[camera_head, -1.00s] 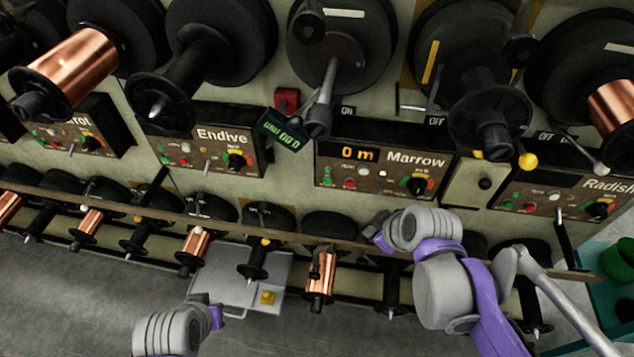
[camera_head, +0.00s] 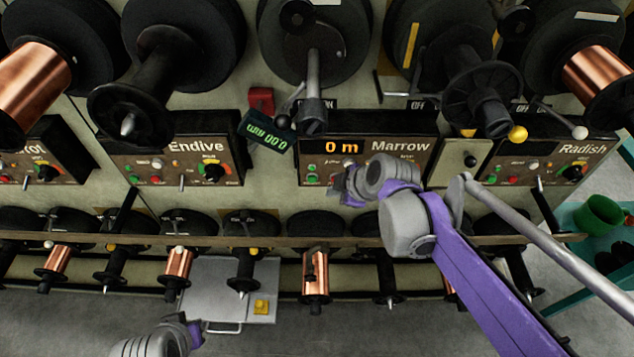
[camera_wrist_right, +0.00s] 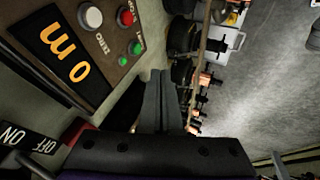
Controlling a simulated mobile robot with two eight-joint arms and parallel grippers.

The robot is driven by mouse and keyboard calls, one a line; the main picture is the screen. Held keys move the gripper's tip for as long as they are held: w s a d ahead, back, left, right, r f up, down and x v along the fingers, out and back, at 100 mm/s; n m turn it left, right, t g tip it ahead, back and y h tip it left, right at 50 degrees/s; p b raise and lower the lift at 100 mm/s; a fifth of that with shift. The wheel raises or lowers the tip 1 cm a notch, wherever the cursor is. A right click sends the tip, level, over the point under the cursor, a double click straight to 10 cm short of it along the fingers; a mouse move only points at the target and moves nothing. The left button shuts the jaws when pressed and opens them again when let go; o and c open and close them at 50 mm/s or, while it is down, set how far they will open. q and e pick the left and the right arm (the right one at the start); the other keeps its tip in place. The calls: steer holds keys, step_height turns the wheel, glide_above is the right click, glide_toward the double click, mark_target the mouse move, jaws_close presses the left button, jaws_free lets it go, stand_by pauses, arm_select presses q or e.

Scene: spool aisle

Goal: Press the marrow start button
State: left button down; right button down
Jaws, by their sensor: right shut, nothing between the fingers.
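The Marrow panel (camera_head: 366,149) is a brown box with an orange "0 m" display (camera_head: 341,147). It has two small green buttons (camera_head: 309,181) at its lower left, with a red button (camera_head: 325,181) beside them. The wrist view shows the green buttons (camera_wrist_right: 134,48), the red button (camera_wrist_right: 126,17) and a white zero button (camera_wrist_right: 91,17) close up. The small label by the green ones is hard to read. My right gripper (camera_head: 345,188) is shut and empty in front of the panel's lower part. Its fingers (camera_wrist_right: 160,98) appear apart from the buttons. My left gripper (camera_head: 193,328) is low in view; its fingers are unclear.
The Endive panel (camera_head: 165,148) is to the left and the Radish panel (camera_head: 545,150) to the right. Large spools and a tilted green readout (camera_head: 268,132) stick out above. A rail (camera_head: 220,241) with several small spools runs below. A grey tray (camera_head: 215,300) lies under it.

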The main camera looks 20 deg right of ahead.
mark_target(312, 178)
steer(key=shift+w+a+f+b, duration=0.2)
steer(key=shift+w+f+b, duration=0.05)
steer(key=shift+w+f, duration=1.2)
steer(key=shift+w+a+f+b, duration=0.2)
steer(key=shift+w+f, duration=1)
steer(key=shift+w, duration=0.5)
steer(key=shift+w+a+f+b, duration=0.2)
steer(key=shift+w+f+b, duration=0.05)
steer(key=shift+w+f, duration=1.2)
steer(key=shift+r, duration=0.15)
